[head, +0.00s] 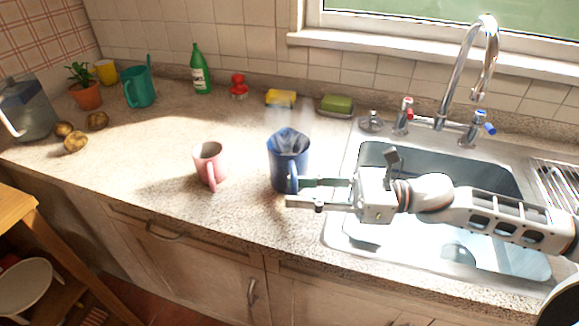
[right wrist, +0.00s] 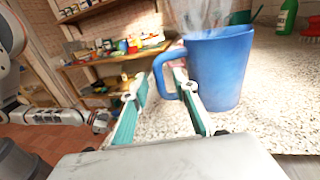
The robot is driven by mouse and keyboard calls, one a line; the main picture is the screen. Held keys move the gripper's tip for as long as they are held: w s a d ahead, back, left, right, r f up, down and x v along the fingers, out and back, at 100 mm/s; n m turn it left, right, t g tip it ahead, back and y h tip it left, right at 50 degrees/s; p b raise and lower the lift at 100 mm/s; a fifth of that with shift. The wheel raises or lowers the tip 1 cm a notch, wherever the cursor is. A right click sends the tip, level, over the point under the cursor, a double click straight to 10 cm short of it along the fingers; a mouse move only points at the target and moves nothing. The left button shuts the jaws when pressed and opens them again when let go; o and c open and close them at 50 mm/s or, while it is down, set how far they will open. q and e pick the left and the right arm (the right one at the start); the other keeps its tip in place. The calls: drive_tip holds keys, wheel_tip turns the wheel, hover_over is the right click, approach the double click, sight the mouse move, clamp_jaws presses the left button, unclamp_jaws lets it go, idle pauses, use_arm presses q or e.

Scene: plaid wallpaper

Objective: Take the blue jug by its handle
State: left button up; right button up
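The blue jug (head: 287,158) stands upright on the counter left of the sink, with a pale translucent haze above its mouth. Its handle (head: 293,176) faces my right gripper (head: 295,192), which comes in from the right. In the right wrist view, the jug (right wrist: 224,70) fills the upper right, its handle (right wrist: 158,72) to the left. My right gripper (right wrist: 158,80) is open; one finger is at the handle's opening, the other outside it. Contact cannot be told. What seems my left gripper (right wrist: 99,122) shows small in the right wrist view; its fingers are unclear.
A pink mug (head: 208,163) stands left of the jug. The sink (head: 365,152) lies to the right, with a tall tap (head: 447,90). A green bottle (head: 200,72), yellow sponge (head: 281,98) and red-topped item (head: 239,86) are behind. Counter in front is clear.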

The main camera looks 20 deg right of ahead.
drive_tip(key=shift+c, duration=0.7)
clamp_jaws()
use_arm(q)
drive_tip(key=shift+s+f, duration=0.3)
drive_tip(key=shift+s, duration=0.25)
drive_tip(key=shift+w+r, duration=0.2)
drive_tip(key=shift+w, duration=0.05)
use_arm(e)
drive_tip(key=shift+r, duration=0.25)
drive_tip(key=shift+r, duration=1.1)
use_arm(q)
drive_tip(key=shift+s+d+r+p, duration=0.1)
drive_tip(key=shift+d+r+p, duration=0.1)
drive_tip(key=shift+r+p, duration=0.55)
drive_tip(key=shift+s+d+r+p, duration=0.15)
drive_tip(key=shift+r+p, duration=0.25)
drive_tip(key=shift+p, duration=0.6)
use_arm(e)
wheel_tip(320, 180, up, 17)
